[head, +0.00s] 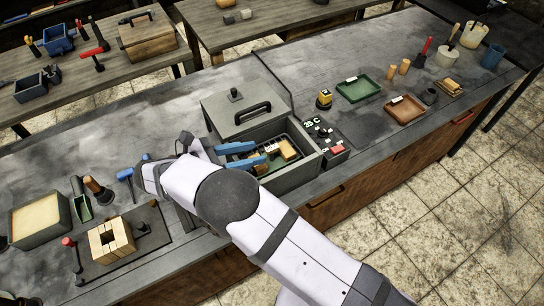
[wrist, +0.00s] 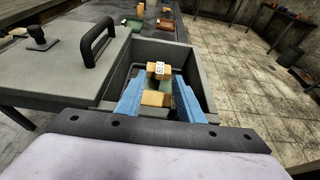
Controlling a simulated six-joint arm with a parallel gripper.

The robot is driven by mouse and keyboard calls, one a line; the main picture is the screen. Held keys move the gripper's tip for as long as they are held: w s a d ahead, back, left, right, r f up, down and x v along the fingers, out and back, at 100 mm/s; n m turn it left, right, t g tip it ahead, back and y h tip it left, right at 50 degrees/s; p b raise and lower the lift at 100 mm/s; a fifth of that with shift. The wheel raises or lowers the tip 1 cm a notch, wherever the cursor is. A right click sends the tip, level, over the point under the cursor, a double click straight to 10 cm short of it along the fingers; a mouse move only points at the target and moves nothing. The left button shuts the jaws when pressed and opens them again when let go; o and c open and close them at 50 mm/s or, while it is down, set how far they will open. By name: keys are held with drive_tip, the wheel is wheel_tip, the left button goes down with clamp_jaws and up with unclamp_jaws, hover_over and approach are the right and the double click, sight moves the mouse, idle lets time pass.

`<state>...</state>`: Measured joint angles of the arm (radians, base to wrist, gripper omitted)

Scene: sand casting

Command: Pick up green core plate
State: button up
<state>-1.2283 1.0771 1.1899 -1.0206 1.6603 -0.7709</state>
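My gripper (head: 262,152) has two blue fingers, parted, reaching into an open grey box (head: 297,172) on the bench. In the wrist view the fingers (wrist: 158,78) point down into the box, one on either side of an orange-tan block (wrist: 157,98). A second tan block (wrist: 158,68) with a white dotted tag lies just beyond. A small patch of green (wrist: 164,84) shows between the blocks; I take it to be the green core plate, mostly hidden. In the head view tan pieces (head: 288,150) lie past the fingertips. I cannot tell whether the fingers touch anything.
The box's grey lid (head: 240,112) with a black handle lies beside its opening. The box walls stand close around the fingers. A green tray (head: 360,88) and a red-brown tray (head: 405,110) are to the right. A mould with wooden blocks (head: 110,240) stands at left.

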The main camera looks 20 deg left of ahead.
sight(270, 148)
drive_tip(key=shift+r+p+x, duration=0.15)
drive_tip(key=shift+p+x, duration=0.5)
drive_tip(key=shift+x, duration=0.35)
drive_tip(key=shift+r+p+x, duration=0.1)
drive_tip(key=shift+p+x, duration=0.5)
drive_tip(key=shift+x, duration=0.45)
drive_tip(key=shift+w+d+f, duration=0.35)
drive_tip(key=shift+w+d, duration=0.1)
drive_tip(key=shift+w, duration=0.05)
clamp_jaws()
